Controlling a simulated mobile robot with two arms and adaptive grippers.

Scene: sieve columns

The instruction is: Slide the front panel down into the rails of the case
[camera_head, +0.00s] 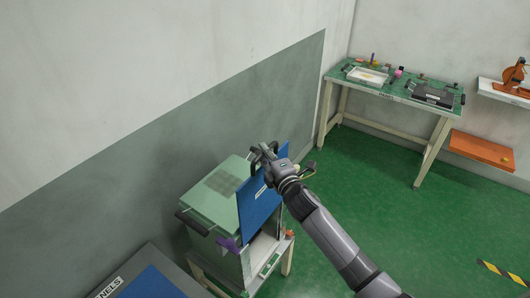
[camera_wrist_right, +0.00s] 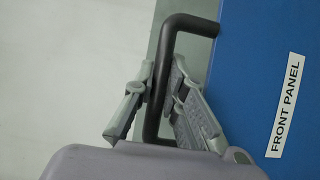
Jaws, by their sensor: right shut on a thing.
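The blue front panel (camera_head: 258,208) is held upright and a little tilted at the open front of the pale green case (camera_head: 218,190) in the head view. In the right wrist view the panel (camera_wrist_right: 270,60) carries a white label reading FRONT PANEL and a dark bar handle (camera_wrist_right: 190,22). My right gripper (camera_head: 264,154) is shut on that handle; its fingers (camera_wrist_right: 160,95) lie on both sides of the bar. The panel's lower edge is near the case's front opening; whether it sits in the rails I cannot tell. My left gripper is not in view.
The case stands on a pale stand against the wall. A grey surface labelled PANELS (camera_head: 110,288) lies at the bottom left. A green workbench (camera_head: 395,90) with trays and tools stands at the back right. The green floor between is clear.

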